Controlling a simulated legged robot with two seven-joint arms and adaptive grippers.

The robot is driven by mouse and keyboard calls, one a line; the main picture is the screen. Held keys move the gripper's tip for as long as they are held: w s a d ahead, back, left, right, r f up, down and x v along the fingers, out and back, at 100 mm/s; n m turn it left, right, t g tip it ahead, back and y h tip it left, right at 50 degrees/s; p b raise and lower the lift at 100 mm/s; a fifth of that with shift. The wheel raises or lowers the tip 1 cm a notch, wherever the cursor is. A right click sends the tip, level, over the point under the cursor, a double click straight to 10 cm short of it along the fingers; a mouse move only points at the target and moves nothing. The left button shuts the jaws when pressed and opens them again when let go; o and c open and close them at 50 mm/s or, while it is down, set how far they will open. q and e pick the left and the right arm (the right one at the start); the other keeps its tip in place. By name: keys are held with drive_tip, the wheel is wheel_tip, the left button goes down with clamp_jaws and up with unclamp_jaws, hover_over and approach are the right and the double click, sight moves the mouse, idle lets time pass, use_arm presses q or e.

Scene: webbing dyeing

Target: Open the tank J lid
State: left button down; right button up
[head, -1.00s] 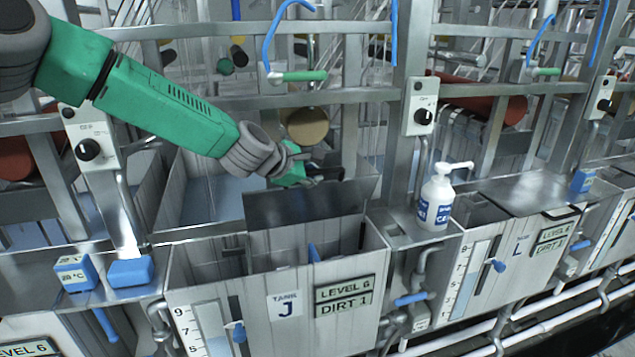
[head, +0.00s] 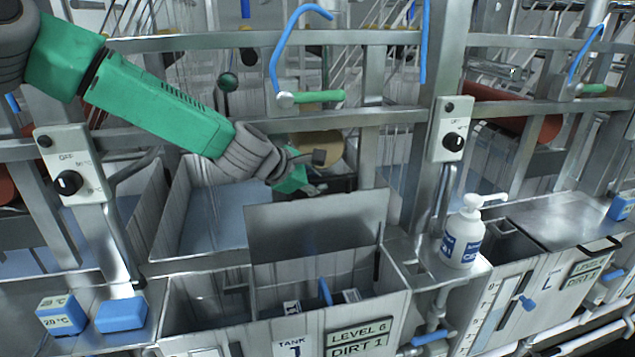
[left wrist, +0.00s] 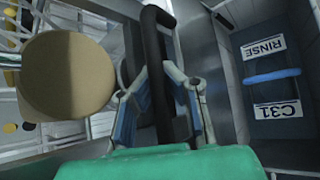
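Tank J (head: 232,307) stands at the bottom centre of the head view. Its grey lid (head: 315,228) is raised and stands nearly upright, with the tank's interior showing in front of it. My left gripper (head: 318,174) is behind the lid's upper edge. In the left wrist view its two fingers (left wrist: 158,85) close in on both sides of a black handle bar (left wrist: 156,40), and the lid's surface lies just right of the bar. The fingertips are partly hidden by the bar. My right gripper is in neither view.
A white pump bottle (head: 464,238) stands right of tank J. Blue blocks (head: 122,314) sit on the ledge to the left. A round tan roller end (left wrist: 68,75) is near the left gripper.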

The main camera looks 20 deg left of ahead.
use_arm(q)
drive_tip(key=shift+w+d+r, duration=0.15)
drive_tip(key=shift+w+r, duration=0.1)
drive_tip(key=shift+r, duration=0.45)
drive_tip(key=c, duration=1.7)
unclamp_jaws()
drive_tip(key=shift+o, duration=0.7)
drive_tip(key=shift+s, duration=0.2)
drive_tip(key=shift+s+d+f, duration=0.1)
drive_tip(key=shift+s+d, duration=0.1)
drive_tip(key=shift+a, duration=0.1)
drive_tip(key=v, duration=1.2)
drive_tip(key=shift+f, duration=0.15)
drive_tip(key=shift+s+a, duration=0.1)
